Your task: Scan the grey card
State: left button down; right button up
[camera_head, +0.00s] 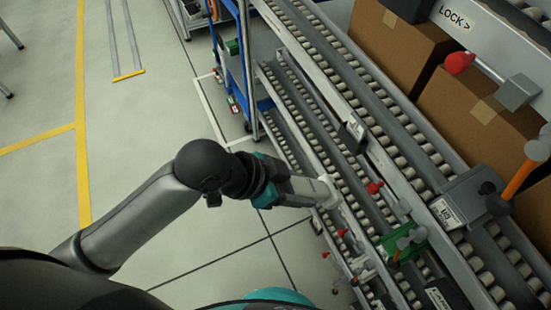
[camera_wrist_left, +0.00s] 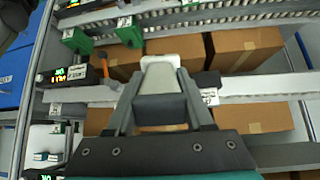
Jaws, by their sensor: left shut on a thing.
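My left gripper (camera_head: 318,190) reaches in from the left over the roller racks in the head view. It is shut on a pale, flat, round-cornered thing that looks like the grey card (camera_head: 332,190). In the left wrist view the gripper (camera_wrist_left: 160,72) has its fingers close together, and the pale card (camera_wrist_left: 188,47) shows at and behind the fingertips. Part of the card is hidden by the fingers. I cannot make out a scanner for certain. My right gripper is not in view.
Sloping roller tracks (camera_head: 350,95) run under the gripper. Cardboard boxes (camera_head: 398,45) stand at the upper right. A red knob (camera_head: 459,62), an orange handle (camera_head: 521,176) and a green bracket (camera_head: 402,243) stick out nearby.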

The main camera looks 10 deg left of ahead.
pick_arm(q)
jog(key=h, duration=0.1)
jog(key=w+m+h, duration=0.1)
jog(key=shift+w+d+r+h+b, duration=0.1)
jog(key=shift+w+d+h+b, duration=0.1)
jog(key=shift+h+b, duration=0.15)
jog(key=w+a+f+n+t+h+b, duration=0.1)
jog(key=w+a+n+t+h+b, duration=0.15)
jog(key=w+a+t, duration=0.3)
jog(key=r+p+x, duration=0.1)
jog(key=p+x, duration=0.2)
jog(key=x, duration=0.4)
jog(key=shift+d+h, duration=0.3)
jog(key=shift+h, duration=0.1)
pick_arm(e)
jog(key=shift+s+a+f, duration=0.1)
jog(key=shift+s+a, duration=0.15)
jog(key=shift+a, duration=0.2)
pick_arm(q)
jog(key=shift+r, duration=0.1)
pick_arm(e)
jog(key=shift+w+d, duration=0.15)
pick_arm(q)
jog(key=shift+w+d, duration=0.45)
jog(key=shift+d, duration=0.05)
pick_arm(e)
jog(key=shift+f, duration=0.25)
